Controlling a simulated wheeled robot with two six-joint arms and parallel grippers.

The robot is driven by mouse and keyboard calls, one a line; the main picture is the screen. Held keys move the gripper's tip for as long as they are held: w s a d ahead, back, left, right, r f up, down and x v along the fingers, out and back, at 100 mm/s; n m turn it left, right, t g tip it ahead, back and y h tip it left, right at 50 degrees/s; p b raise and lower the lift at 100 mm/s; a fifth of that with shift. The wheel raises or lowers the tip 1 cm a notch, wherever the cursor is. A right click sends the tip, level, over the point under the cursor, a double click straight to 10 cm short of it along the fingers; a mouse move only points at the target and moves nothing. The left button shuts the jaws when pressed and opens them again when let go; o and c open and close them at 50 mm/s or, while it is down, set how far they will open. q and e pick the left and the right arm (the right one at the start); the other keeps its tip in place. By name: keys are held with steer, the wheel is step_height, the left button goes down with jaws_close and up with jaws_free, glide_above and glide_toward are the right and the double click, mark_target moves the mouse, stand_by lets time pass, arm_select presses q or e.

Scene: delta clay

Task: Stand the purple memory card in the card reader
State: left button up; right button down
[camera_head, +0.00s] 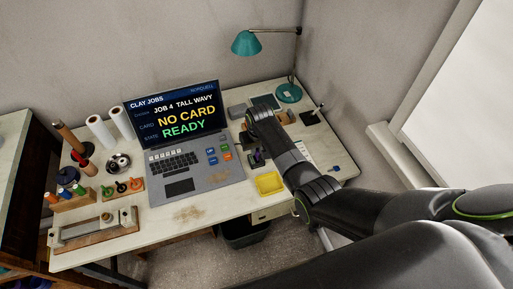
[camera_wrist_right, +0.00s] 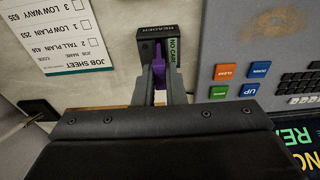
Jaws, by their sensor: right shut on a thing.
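The purple memory card (camera_wrist_right: 158,66) is upright between the fingers of my right gripper (camera_wrist_right: 160,82) in the right wrist view. The gripper is shut on it. The dark card reader (camera_wrist_right: 158,32), labelled READER with a green NO CARD display, is right by the card's far end. I cannot tell whether the card touches the reader or sits in its slot. In the head view a small purple patch of the card (camera_head: 258,156) shows below my right wrist, to the right of the laptop. My left gripper is not in view.
The laptop (camera_head: 179,186) stands left of the card; its screen reads NO CARD and READY. A yellow tray (camera_head: 269,183) lies at the front edge. A job sheet (camera_wrist_right: 68,32) lies beside the reader. A teal lamp (camera_head: 289,93) stands behind.

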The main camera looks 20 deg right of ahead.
steer(key=shift+p, duration=0.3)
stand_by(0.5)
steer(key=shift+f, duration=0.25)
stand_by(0.3)
steer(key=shift+f+b, duration=0.75)
steer(key=shift+f, duration=0.15)
steer(key=c, duration=1.1)
jaws_free()
step_height(320, 180, up, 7)
steer(key=p, duration=0.8)
steer(key=shift+r, duration=0.1)
